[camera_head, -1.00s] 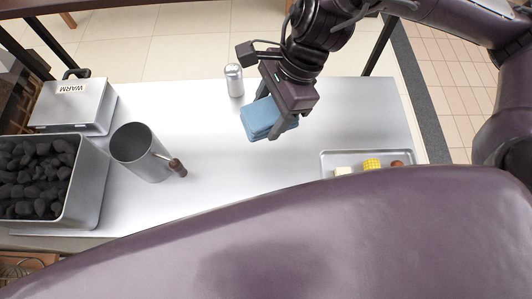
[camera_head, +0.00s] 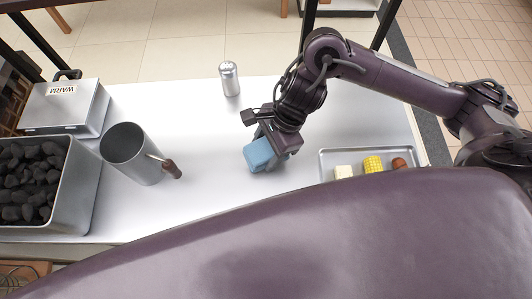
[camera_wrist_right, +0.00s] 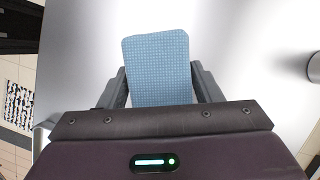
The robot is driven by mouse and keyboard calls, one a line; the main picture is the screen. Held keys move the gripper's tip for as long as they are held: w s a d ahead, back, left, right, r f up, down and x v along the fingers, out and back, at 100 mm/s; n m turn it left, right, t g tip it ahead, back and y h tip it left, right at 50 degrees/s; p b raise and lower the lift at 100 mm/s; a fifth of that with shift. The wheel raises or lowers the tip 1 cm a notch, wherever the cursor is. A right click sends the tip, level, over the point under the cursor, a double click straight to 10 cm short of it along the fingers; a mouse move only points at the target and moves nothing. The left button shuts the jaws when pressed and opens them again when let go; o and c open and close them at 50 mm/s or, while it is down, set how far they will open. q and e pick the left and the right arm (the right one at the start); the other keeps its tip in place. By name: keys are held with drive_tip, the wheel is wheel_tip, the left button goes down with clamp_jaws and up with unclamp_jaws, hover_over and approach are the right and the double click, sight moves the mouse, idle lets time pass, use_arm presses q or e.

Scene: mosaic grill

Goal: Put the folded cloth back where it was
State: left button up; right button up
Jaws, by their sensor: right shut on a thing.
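The folded cloth (camera_head: 259,155) is a small blue block in the middle of the metal table, in the head view. My right gripper (camera_head: 272,152) is shut on it, with the fingers at its two sides. In the right wrist view the cloth (camera_wrist_right: 158,68) shows a woven light-blue face between the fingers of the right gripper (camera_wrist_right: 159,90). I cannot tell whether the cloth touches the table. My left gripper is not in view.
A metal shaker (camera_head: 230,79) stands behind the cloth. A metal cylinder (camera_head: 131,157) with a brown handle, a coal bin (camera_head: 77,195) and a WARM box (camera_head: 69,108) stand left. A food tray (camera_head: 328,165) is at the right. The table (camera_head: 205,200) is clear around the cloth.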

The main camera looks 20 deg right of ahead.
sight(266, 155)
wheel_tip(266, 155, down, 3)
drive_tip(key=shift+f, duration=0.15)
drive_tip(key=o, duration=0.9)
drive_tip(key=shift+o, duration=0.2)
drive_tip(key=v, duration=1.2)
